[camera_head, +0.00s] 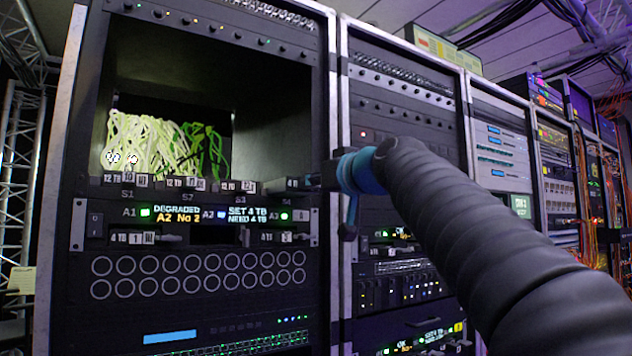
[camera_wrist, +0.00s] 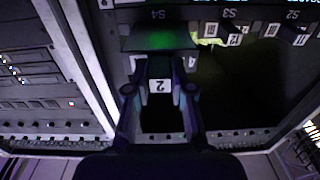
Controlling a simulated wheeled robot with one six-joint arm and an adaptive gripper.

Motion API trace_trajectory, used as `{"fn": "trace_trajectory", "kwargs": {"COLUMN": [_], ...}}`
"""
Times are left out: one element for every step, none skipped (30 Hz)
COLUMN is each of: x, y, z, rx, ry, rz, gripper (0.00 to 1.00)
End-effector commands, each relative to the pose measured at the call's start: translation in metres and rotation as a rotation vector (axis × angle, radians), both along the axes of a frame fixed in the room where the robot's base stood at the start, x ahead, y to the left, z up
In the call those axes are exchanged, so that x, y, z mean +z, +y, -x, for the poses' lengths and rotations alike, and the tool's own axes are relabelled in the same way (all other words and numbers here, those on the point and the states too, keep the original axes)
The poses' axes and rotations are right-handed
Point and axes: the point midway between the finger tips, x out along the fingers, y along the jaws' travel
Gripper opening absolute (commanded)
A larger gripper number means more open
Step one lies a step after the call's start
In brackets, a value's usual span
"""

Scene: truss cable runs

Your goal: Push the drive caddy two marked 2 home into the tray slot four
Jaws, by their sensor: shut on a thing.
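The drive caddy marked 2 (camera_wrist: 160,86) is between my gripper's fingers (camera_wrist: 160,100), its white label facing the wrist camera. In the head view, the caddy (camera_head: 292,184) shows a "4 T" label at the right end of the upper row, beside my gripper (camera_head: 330,178). The gripper is shut on it. The tray (camera_head: 313,228) carries an S4 label (camera_wrist: 158,15), in line with the caddy in the wrist view. A green-lit surface lies between label and caddy. How deep the caddy sits in slot four cannot be told.
Other caddies (camera_head: 130,238) fill parts of the rows, with a dark gap (camera_head: 210,236) in the lower row. Small screens read "DEGRADED A2 No 2" and "SET 4 TB NEED 4 TB". Pale green cables (camera_head: 150,145) hang in the opening above. A rack post (camera_head: 338,260) stands close right.

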Motion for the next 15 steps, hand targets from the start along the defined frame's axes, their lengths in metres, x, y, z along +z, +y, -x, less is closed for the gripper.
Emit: {"fn": "trace_trajectory", "kwargs": {"x": [0.0013,0.0013,0.0012,0.0013,0.0013,0.0013,0.0013,0.0013,0.0014,0.0014,0.0014,0.0016,0.0016,0.0016,0.0015], "y": [0.0008,0.0012,0.0017,0.0021,0.0025,0.0031,0.0035,0.0039,0.0045,0.0049,0.0053,0.006,0.0064,0.0067,0.0071], "z": [-0.0008,-0.0015,-0.0023,-0.003,-0.0036,-0.0044,-0.0051,-0.0057,-0.0063,-0.0069,-0.0075,-0.0082,-0.0088,-0.0093,-0.0099], "rx": [0.0,0.0,0.0,0.0,0.0,0.0,0.0,0.0,0.0,0.0,0.0,0.0,0.0,0.0,0.0], "ry": [-0.002,-0.002,-0.002,-0.002,-0.002,-0.002,-0.002,-0.002,-0.002,-0.002,-0.002,-0.002,-0.002,-0.002,-0.003], "rz": [-0.001,-0.001,-0.001,-0.001,-0.001,-0.001,-0.001,-0.001,-0.001,-0.001,0.0,0.0,0.0,0.0,-0.001], "gripper": [0.0,0.0,0.0,0.0,0.0,0.0,0.0,0.0,0.0,0.0,0.0,0.0,0.0,0.0,0.0]}}
